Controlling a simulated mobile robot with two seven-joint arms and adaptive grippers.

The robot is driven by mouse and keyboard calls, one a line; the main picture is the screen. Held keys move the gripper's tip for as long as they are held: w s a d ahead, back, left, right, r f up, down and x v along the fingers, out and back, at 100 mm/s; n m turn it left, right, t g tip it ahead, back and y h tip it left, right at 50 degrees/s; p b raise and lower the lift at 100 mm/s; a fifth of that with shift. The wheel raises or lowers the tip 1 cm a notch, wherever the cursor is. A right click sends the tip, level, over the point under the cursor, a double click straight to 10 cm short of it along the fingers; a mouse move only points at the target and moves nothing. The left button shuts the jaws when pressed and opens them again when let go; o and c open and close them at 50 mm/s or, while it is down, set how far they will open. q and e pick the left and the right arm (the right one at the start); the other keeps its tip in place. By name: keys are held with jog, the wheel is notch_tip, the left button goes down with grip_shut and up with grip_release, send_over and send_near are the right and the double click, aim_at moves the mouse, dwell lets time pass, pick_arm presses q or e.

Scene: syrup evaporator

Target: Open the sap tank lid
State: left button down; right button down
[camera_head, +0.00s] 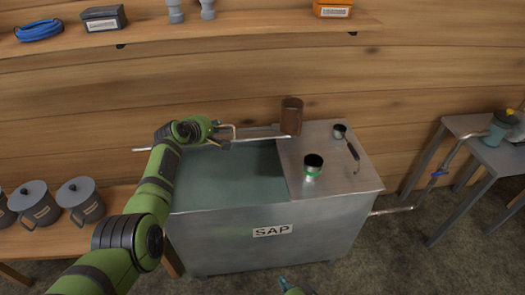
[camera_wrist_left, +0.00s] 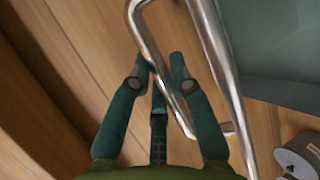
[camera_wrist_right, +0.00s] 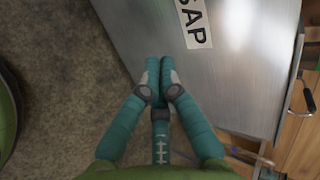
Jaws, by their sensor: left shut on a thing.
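The sap tank (camera_head: 335,232) is a metal box labelled SAP. The left part of its top shows a grey-green surface (camera_head: 240,168); I cannot tell whether it is sap or the inside. A thin metal bar or lid edge (camera_head: 265,137) runs along the back and past the tank's left side. It carries a U-shaped handle (camera_wrist_left: 150,45). My left gripper (camera_head: 222,133) is shut on this handle; its fingers (camera_wrist_left: 160,62) lie on both sides of it. My right gripper (camera_head: 285,284) is low in front of the tank, fingertips together and empty in the right wrist view (camera_wrist_right: 158,68).
A brown cup (camera_head: 291,116) stands at the back of the tank. Lidded grey mugs (camera_head: 80,199) stand at left. A pipe (camera_head: 391,210) leads right.

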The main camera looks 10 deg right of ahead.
pick_arm(q)
jog(key=shift+f, duration=0.1)
pick_arm(e)
jog(key=w+a+r+m+t+h, duration=0.1)
jog(key=w+r+m+t, duration=0.2)
jog(key=w+r+m, duration=0.35)
jog(key=w+a+r+m+t+h, duration=0.1)
jog(key=w+r+m+t, duration=0.25)
jog(key=r+m, duration=0.6)
jog(key=w+a+r+m+t+h, duration=0.15)
jog(key=w+r+m, duration=0.4)
jog(key=r, duration=0.55)
jog(key=w+r, duration=0.4)
jog(key=w, duration=0.8)
jog(key=shift+w+d+r+t+y, duration=0.2)
jog(key=shift+w+r+t+y, duration=0.1)
jog(key=shift+t+y, duration=0.15)
